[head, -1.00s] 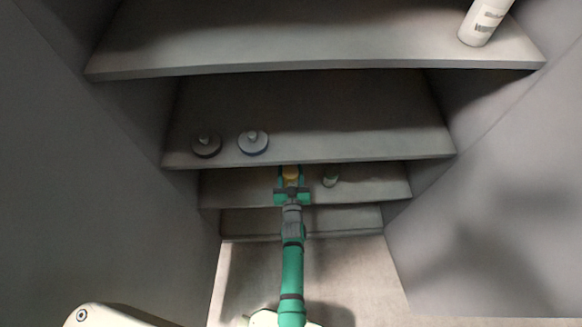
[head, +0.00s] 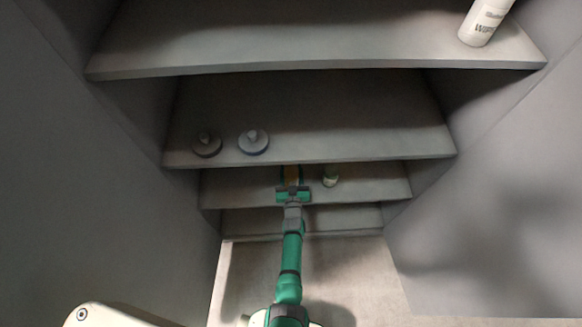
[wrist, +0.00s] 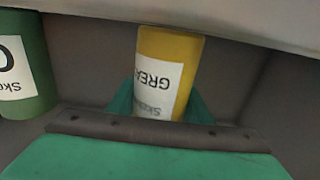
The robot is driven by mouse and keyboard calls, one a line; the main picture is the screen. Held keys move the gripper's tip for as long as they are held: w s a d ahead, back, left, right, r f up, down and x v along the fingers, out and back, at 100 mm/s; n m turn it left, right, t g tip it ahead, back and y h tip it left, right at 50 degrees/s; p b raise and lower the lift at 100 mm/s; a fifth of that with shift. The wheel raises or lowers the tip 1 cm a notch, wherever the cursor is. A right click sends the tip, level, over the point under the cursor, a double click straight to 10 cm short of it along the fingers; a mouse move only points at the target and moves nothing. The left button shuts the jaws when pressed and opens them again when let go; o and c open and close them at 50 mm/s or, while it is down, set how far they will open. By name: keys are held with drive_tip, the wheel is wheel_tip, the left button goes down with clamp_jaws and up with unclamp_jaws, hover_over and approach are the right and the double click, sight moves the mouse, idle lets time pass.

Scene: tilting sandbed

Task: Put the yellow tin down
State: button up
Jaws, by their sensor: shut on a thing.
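The yellow tin (wrist: 188,62) is a yellow cylinder with a white label in the wrist view. My gripper (wrist: 158,100) is shut on it, with its green fingers at both sides of the tin. The tin's far part is hidden by the shelf above. I cannot tell whether its base touches the shelf.
A green tin (wrist: 24,65) stands beside the yellow one; it also shows in the head view (head: 330,177) to the right of my gripper. Two dark round knobbed objects (head: 206,145) (head: 253,141) sit on the shelf above. A white bottle (head: 484,22) is on the top shelf.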

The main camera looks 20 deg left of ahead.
sight(292, 183)
drive_tip(key=o, duration=1.3)
drive_tip(key=shift+f, duration=0.1)
drive_tip(key=v, duration=1.2)
drive_tip(key=s+d+r+h, duration=0.1)
drive_tip(key=s+d+r, duration=0.2)
drive_tip(key=s, duration=0.3)
drive_tip(key=s+d+r+m+h, duration=0.1)
drive_tip(key=s+d+r, duration=0.25)
drive_tip(key=s, duration=0.35)
drive_tip(key=s+d+r+h, duration=0.1)
drive_tip(key=s+d+r, duration=0.2)
drive_tip(key=s, duration=0.3)
drive_tip(key=s+r+m+h, duration=0.1)
drive_tip(key=s+r, duration=0.3)
drive_tip(key=r, duration=0.2)
drive_tip(key=s+d+r+g, duration=0.1)
drive_tip(key=s+r, duration=0.3)
drive_tip(key=r, duration=0.3)
drive_tip(key=s+d+r+m+h, duration=0.1)
drive_tip(key=s+r, duration=0.4)
drive_tip(key=r, duration=0.2)
drive_tip(key=shift+m+g+h, duration=0.3)
drive_tip(key=shift+g, duration=0.1)
